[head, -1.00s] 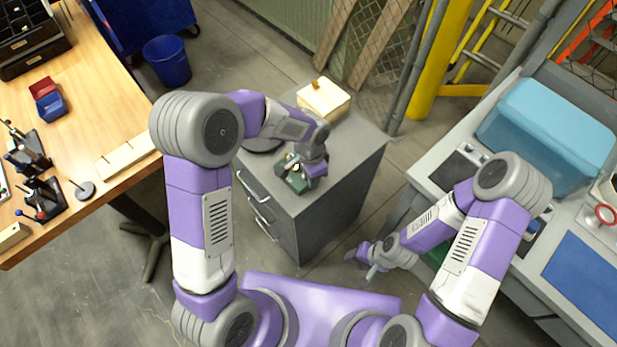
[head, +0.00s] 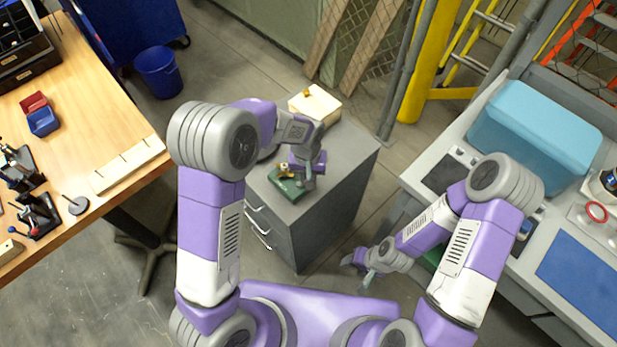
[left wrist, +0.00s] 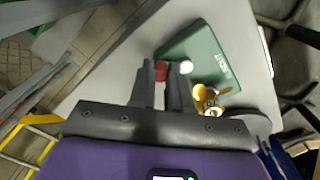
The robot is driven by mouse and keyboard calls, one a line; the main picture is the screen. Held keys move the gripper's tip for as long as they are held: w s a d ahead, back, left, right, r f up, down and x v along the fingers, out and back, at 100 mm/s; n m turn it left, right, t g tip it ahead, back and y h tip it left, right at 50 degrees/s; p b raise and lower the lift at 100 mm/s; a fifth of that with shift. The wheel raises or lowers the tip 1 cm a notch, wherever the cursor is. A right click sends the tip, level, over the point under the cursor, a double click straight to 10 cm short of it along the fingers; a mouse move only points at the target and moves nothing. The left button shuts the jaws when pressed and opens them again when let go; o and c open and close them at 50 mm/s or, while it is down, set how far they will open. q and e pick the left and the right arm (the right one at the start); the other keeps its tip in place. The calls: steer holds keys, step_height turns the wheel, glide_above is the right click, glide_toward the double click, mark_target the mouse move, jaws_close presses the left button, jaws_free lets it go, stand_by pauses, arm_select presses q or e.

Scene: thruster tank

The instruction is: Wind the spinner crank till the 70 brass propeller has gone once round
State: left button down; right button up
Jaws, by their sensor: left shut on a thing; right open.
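The spinner has a green base (head: 288,186) standing on the grey cabinet top, and in the left wrist view the base (left wrist: 212,62) carries pale lettering too small to read. The brass propeller (head: 284,168) sits at the base's left side; it also shows in the left wrist view (left wrist: 205,98). My left gripper (head: 307,178) is at the base's right side. In the left wrist view its fingers (left wrist: 165,80) are shut on the red crank knob (left wrist: 161,70), with a white round part beside it. The rest of the crank is mostly hidden. My right gripper (head: 359,268) is open and empty, low beside the cabinet.
A cream block (head: 315,104) sits at the back of the grey cabinet (head: 330,215). A wooden bench (head: 95,125) is at left, with a red and a blue bin. A grey workbench with a light-blue case (head: 535,130) is at right.

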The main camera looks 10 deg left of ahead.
arm_select(q)
steer(key=n, duration=0.1)
steer(key=n+p, duration=0.1)
steer(key=n, duration=0.1)
steer(key=w+n, duration=0.1)
steer(key=shift+w+a+r+n, duration=0.1)
steer(key=shift+a+n, duration=0.15)
steer(key=shift+n, duration=0.05)
steer(key=shift+w+a+n+p, duration=0.2)
steer(key=shift+n+p, duration=0.4)
steer(key=shift+n, duration=0.5)
steer(key=shift+w+a+n+p, duration=0.2)
steer(key=shift+n+p, duration=0.35)
steer(key=shift+n, duration=0.55)
steer(key=c, duration=1.1)
jaws_free()
step_height(320, 180, up, 7)
steer(key=shift+s+a+r+p, duration=0.15)
steer(key=shift+r+p, duration=0.05)
steer(key=shift+p, duration=0.75)
